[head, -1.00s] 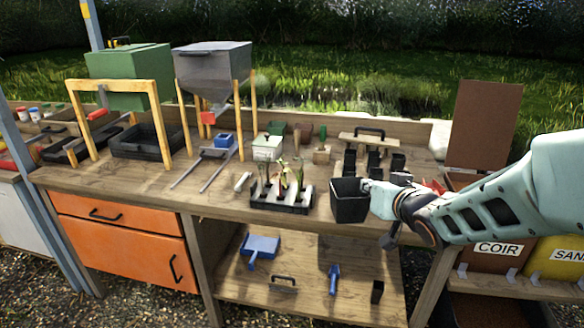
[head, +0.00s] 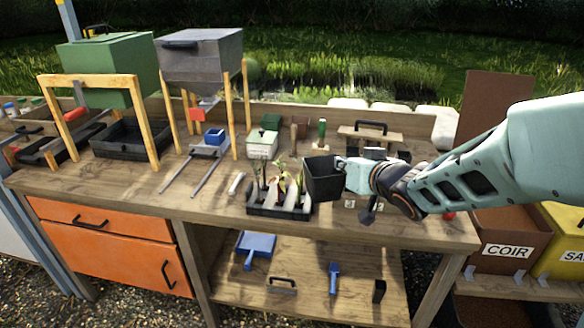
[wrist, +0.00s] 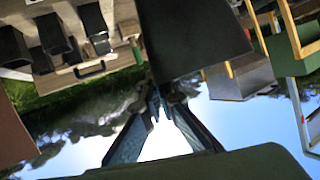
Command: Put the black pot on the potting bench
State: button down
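The black pot (head: 322,181) is a square, tapered container held in my gripper (head: 345,172), just right of the seedling tray, slightly tilted. It appears to hang above the potting bench (head: 125,182), though its lower edge overlaps the bench in the picture and the gap is hard to judge. In the wrist view the pot (wrist: 190,38) is a dark slab at the fingertips of my gripper (wrist: 164,97). The fingers are shut on its rim or wall; the exact contact is hidden.
A black tray of seedlings (head: 265,210) stands directly left of the pot. Several small dark pots (wrist: 93,22) and a wooden piece with a black handle (head: 370,128) lie behind my gripper. Bare bench lies along the front left. COIR (head: 505,235) and yellow bins stand at the right.

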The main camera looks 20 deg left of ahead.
aim_at(287, 175)
jog(key=i+j, duration=0.9)
jog(key=j, duration=0.2)
